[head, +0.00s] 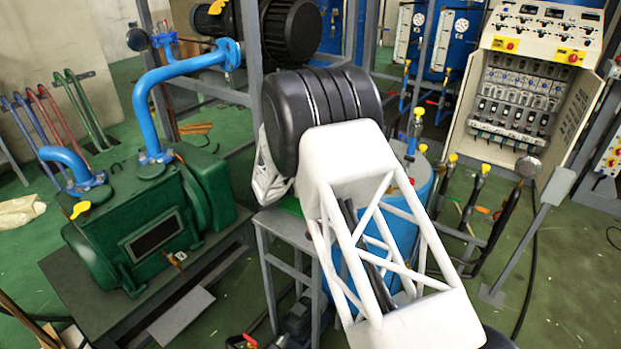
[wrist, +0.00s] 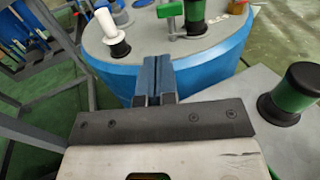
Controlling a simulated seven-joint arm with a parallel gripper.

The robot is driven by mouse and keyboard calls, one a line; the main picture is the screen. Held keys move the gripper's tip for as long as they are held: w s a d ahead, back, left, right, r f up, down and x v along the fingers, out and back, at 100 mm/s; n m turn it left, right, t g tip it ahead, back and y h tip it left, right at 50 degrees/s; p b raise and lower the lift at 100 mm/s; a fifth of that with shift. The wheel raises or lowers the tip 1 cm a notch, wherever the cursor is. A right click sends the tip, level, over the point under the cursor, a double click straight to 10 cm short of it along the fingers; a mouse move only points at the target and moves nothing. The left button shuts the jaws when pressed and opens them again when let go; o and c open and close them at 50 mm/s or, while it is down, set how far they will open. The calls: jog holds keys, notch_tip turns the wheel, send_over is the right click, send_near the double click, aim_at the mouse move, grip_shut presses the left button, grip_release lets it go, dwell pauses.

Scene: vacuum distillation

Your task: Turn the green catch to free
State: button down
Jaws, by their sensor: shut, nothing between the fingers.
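My gripper (wrist: 158,80) shows in the wrist view with its two blue-grey fingers together and nothing between them. It points toward a blue tank (wrist: 130,72) with a grey top. On that top stand a green piece (wrist: 170,10) on a grey clamp-like part and a green post (wrist: 195,12) with a black base. A green cylinder with a black cap (wrist: 293,92) stands on a grey plate at the right. I cannot tell which green part is the catch. The fingers appear apart from all of them. In the head view my own arm hides the gripper and much of the blue tank (head: 424,185).
A white knob (wrist: 106,22) with a black base stands on the tank top. Grey frame bars (wrist: 52,28) run along the left of the wrist view. In the head view a green pump (head: 130,225) stands left and a control cabinet (head: 535,90) at the back right.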

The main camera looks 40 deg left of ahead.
jog(key=x, duration=1.1)
jog(key=shift+w, duration=0.25)
jog(key=shift+w+a+m+g+h, duration=0.1)
jog(key=shift+m+g+h, duration=0.3)
jog(key=shift+m+h, duration=0.25)
jog(key=shift+w+a+m+g+h, duration=0.15)
jog(key=shift+m+g+h, duration=0.3)
jog(key=shift+h, duration=0.4)
jog(key=shift+w+m+g+h, duration=0.15)
jog(key=shift+m+g+h, duration=0.25)
jog(key=shift+h, duration=0.1)
jog(key=shift+w, duration=0.25)
jog(key=shift+w+a, duration=0.1)
jog(key=shift+w, duration=0.75)
jog(key=shift+s, duration=0.15)
